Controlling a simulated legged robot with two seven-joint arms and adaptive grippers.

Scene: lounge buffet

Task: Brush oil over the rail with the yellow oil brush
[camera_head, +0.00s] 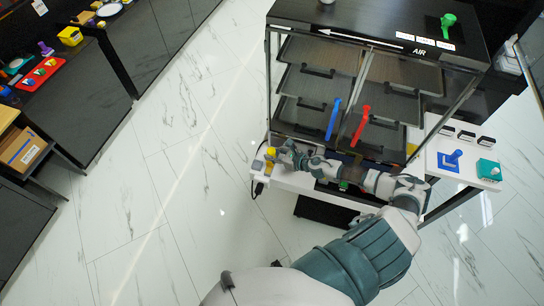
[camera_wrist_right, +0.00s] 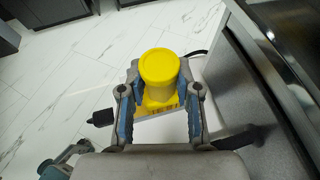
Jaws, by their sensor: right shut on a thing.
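My right gripper (camera_head: 277,154) reaches to the left end of the white ledge (camera_head: 300,181) at the front of the black cabinet. It is shut on the yellow oil brush (camera_wrist_right: 160,72), whose round yellow top and body show between the fingers in the right wrist view. In the head view only a small yellow part of the brush (camera_head: 270,152) shows by the fingertips. I cannot make out for sure which part is the rail; my right arm covers much of the cabinet's lower front. My left gripper is not in view.
The black cabinet (camera_head: 322,54) has glass-like drawers with a blue handle (camera_head: 333,118) and a red handle (camera_head: 361,125). On the white side table at right are a blue item (camera_head: 454,157) and a teal box (camera_head: 489,170). Marble floor (camera_head: 190,190) at left is clear.

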